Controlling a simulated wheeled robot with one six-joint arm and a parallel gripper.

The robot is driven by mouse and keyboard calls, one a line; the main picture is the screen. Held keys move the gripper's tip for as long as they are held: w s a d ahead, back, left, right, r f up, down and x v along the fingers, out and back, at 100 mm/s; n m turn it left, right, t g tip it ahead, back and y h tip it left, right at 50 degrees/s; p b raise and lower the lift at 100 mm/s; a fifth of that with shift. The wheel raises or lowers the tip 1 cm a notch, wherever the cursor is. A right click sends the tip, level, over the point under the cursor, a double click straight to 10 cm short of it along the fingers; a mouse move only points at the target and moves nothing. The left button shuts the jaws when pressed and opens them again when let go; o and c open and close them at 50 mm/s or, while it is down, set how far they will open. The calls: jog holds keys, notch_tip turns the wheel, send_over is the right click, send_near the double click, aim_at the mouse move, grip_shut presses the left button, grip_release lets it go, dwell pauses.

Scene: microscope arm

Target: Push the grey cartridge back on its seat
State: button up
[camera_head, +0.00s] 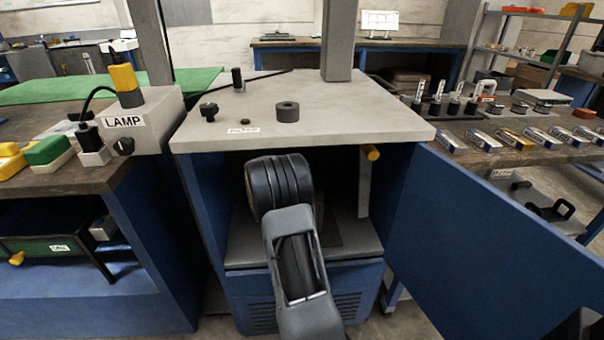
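I cannot make out the grey cartridge or its seat for certain. The blue cabinet with a light grey top (350,105) stands open in front of me, and a label on its front edge seems to read FILTER. My arm reaches into the opening, and its black ribbed joint hides much of the inside. My gripper is hidden beyond that joint. A grey upright plate (364,190) stands at the right of the opening, with a yellow knob (370,152) above it. A short dark grey cylinder with a hole (287,111) sits on the cabinet top.
The blue door (490,245) stands open to the right of the cabinet. A lamp box (140,115) sits on the left bench. A black knob (208,110) and a grey post (340,40) rise from the cabinet top. A bench with metal parts (520,158) stands at right.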

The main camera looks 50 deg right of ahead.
grip_shut()
dwell(0.5)
grip_release()
